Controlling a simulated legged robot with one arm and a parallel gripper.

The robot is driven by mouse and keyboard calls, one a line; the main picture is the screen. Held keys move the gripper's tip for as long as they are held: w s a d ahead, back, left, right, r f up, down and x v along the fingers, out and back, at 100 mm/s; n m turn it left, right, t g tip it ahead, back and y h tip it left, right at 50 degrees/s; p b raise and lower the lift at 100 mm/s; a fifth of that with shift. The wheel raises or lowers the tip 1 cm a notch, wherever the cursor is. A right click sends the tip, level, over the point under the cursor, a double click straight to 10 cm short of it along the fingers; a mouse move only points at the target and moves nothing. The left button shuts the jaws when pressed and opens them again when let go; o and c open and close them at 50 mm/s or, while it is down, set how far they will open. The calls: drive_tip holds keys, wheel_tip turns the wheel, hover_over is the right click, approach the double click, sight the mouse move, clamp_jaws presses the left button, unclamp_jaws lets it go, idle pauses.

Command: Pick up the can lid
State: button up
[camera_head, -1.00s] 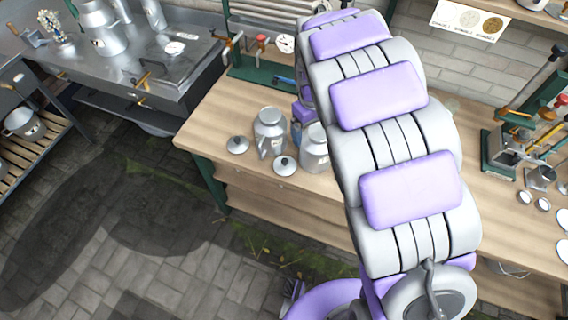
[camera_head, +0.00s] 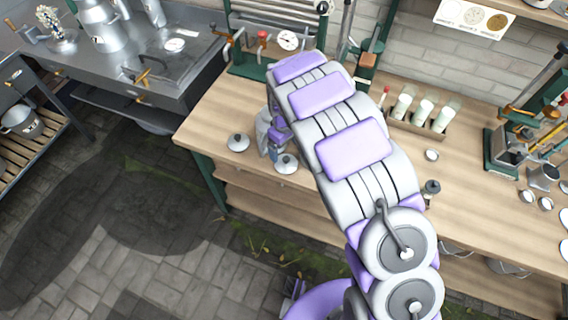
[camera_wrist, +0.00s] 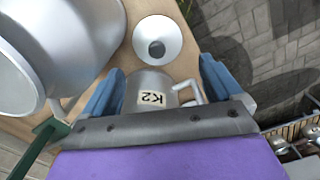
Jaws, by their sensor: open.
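Two round grey can lids with dark knobs lie on the wooden workbench in the head view: the left lid (camera_head: 238,143) near the bench's left end, the right lid (camera_head: 287,164) near the front edge. A grey metal can (camera_head: 263,128) stands between them, largely covered by my arm. In the wrist view one lid (camera_wrist: 146,30) lies beyond my gripper (camera_wrist: 162,66); I cannot tell which one. My gripper is open, its blue fingers apart. A can labelled K2 (camera_wrist: 152,84), with a side handle, shows between and below the fingers, apparently ungripped.
A large grey can (camera_wrist: 45,55) stands close at left in the wrist view. The bench (camera_head: 215,112) has a green press behind and a rack of tubes (camera_head: 418,124) to the right. A metal sink counter (camera_head: 185,65) stands at the left.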

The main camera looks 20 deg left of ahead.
sight(286, 158)
drive_tip(key=f, duration=0.1)
drive_tip(key=d+f, duration=0.1)
drive_tip(key=f, duration=0.1)
drive_tip(key=shift+f, duration=0.1)
drive_tip(key=f, duration=0.1)
drive_tip(key=f+b, duration=0.1)
drive_tip(key=f, duration=0.3)
drive_tip(key=shift+w+a+b, duration=0.1)
drive_tip(key=shift+a+b, duration=0.25)
drive_tip(key=shift+a, duration=0.05)
drive_tip(key=shift+d+r, duration=0.1)
drive_tip(key=shift+r, duration=0.05)
drive_tip(key=shift+d, duration=0.1)
drive_tip(key=c, duration=0.7)
